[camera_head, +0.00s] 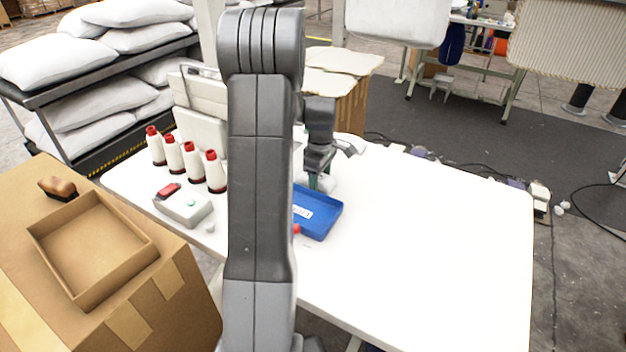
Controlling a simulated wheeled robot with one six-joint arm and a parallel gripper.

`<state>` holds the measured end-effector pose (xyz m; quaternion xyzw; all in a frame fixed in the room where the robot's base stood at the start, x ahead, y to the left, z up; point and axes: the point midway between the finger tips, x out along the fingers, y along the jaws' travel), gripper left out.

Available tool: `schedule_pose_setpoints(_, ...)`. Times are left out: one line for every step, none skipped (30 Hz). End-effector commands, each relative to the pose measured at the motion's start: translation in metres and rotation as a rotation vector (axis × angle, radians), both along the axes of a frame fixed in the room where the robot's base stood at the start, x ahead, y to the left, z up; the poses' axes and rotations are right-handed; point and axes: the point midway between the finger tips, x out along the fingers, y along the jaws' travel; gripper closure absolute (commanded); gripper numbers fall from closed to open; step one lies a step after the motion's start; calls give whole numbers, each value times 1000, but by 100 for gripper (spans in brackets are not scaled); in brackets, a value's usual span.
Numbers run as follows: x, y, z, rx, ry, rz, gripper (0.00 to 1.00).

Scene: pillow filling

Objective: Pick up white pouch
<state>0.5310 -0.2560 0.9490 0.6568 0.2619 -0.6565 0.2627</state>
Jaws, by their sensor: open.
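My gripper (317,181) hangs over the white table, at the far end of the blue tray. It points down, and its fingers are small and partly hidden. A small whitish shape (329,184) shows right beside the fingers; it may be the white pouch, but I cannot tell for sure, nor whether they touch. The blue tray (325,222) holds a white label or piece, and its left part is hidden behind my arm.
A cardboard box (180,310) with an open carton and a brush (58,188) is at front left. The right part of the white table (430,240) is clear.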

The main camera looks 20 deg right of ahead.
Motion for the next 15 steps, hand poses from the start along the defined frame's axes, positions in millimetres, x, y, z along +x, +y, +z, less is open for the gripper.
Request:
schedule_pose_setpoints(0, 0, 0, 0, 0, 0, 41)
schedule_pose_setpoints(0, 0, 0, 0, 0, 0, 47)
schedule_pose_setpoints(0, 0, 0, 0, 0, 0, 55)
schedule_pose_setpoints(0, 0, 0, 0, 0, 0, 61)
schedule_pose_setpoints(0, 0, 0, 0, 0, 0, 67)
schedule_pose_setpoints(0, 0, 0, 0, 0, 0, 70)
schedule_pose_setpoints(0, 0, 0, 0, 0, 0, 70)
schedule_pose_setpoints(0, 0, 0, 0, 0, 0, 70)
schedule_pose_setpoints(0, 0, 0, 0, 0, 0, 70)
schedule_pose_setpoints(0, 0, 0, 0, 0, 0, 70)
schedule_pose_setpoints(0, 0, 0, 0, 0, 0, 70)
schedule_pose_setpoints(0, 0, 0, 0, 0, 0, 70)
schedule_pose_setpoints(0, 0, 0, 0, 0, 0, 70)
schedule_pose_setpoints(0, 0, 0, 0, 0, 0, 70)
schedule_pose_setpoints(0, 0, 1, 0, 0, 0, 70)
